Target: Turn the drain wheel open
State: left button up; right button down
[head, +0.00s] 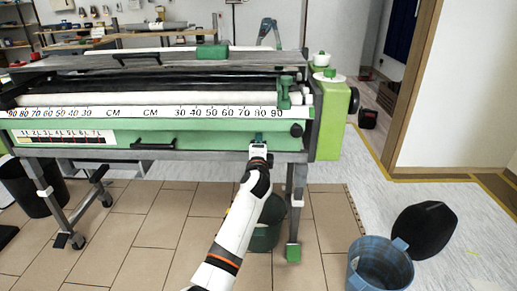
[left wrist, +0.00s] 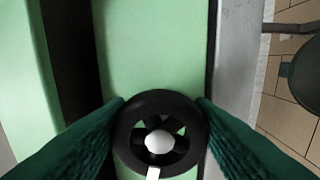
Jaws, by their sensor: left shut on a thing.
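The drain wheel (left wrist: 157,101) is a black spoked ring with a white hub and a short white mark at its lower edge. It sits in front of a light green panel (left wrist: 150,45) in the left wrist view. My left gripper (head: 258,139) is at the lower front of the paster machine (head: 205,137), towards its right end. Its dark green fingers are on both sides of the wheel and are shut on its rim. In the head view the gripper hides the wheel. My right gripper is in neither view.
A dark green bucket (head: 265,238) stands on the floor below the wheel, partly behind my arm. A machine leg (head: 296,205) is just right of it. A black knob (head: 297,130) is right of the gripper.

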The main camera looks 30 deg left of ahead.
pick_arm(q)
jog(key=n, duration=0.5)
jog(key=shift+n, duration=0.3)
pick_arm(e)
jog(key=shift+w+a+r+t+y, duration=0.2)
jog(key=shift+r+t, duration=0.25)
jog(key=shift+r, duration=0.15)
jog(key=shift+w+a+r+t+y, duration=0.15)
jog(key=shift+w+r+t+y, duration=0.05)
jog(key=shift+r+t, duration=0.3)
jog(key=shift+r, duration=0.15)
pick_arm(q)
jog(key=o, duration=1)
jog(key=shift+r, duration=0.1)
jog(key=shift+p+v, duration=1.3)
jog(key=shift+v, duration=4.7)
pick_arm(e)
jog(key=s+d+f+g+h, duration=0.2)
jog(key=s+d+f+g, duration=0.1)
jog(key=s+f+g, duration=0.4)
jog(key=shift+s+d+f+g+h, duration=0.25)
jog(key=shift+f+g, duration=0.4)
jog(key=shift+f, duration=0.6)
